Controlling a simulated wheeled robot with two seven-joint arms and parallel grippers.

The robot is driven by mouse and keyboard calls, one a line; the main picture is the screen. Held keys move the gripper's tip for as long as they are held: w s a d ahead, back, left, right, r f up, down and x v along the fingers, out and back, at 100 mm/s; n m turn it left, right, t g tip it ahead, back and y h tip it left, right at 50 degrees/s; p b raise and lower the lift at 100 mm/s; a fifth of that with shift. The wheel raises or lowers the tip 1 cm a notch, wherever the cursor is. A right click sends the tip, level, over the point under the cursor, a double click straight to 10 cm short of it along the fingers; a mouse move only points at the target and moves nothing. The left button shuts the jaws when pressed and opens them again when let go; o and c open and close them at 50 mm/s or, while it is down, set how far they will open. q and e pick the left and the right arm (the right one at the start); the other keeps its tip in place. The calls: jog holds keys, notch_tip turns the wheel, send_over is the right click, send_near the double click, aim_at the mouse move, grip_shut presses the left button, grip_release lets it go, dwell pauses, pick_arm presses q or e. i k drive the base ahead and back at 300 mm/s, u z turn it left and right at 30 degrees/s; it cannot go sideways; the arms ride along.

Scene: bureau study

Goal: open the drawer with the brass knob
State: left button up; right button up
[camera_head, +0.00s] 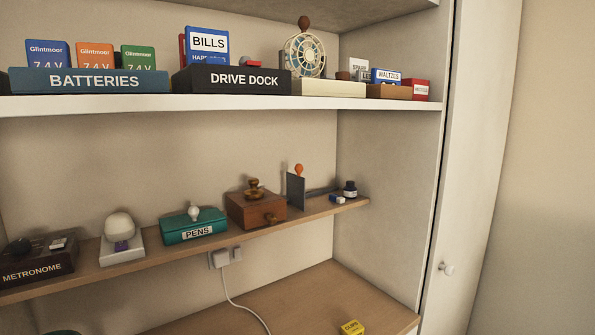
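A small brown wooden box (241,210) sits on the middle wooden shelf, right of the teal PENS box. It has a brass-coloured piece (254,189) on top. A small round knob (270,218) sticks out of its front; its exact colour is hard to tell at this size. No open gap shows at the front of the box, though the drawer's outline is too small to make out. Neither of my grippers is in view.
On the same shelf stand a METRONOME box (38,266), a white lamp-like thing (119,238), the PENS box (194,226), a dark upright plate (296,192) and an ink bottle (350,189). A white door with a pale knob (447,268) stands at right.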

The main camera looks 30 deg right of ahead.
aim_at(257, 216)
jog(key=k, duration=1.1)
jog(key=z, duration=0.8)
jog(key=i, duration=1)
jog(key=z, duration=0.9)
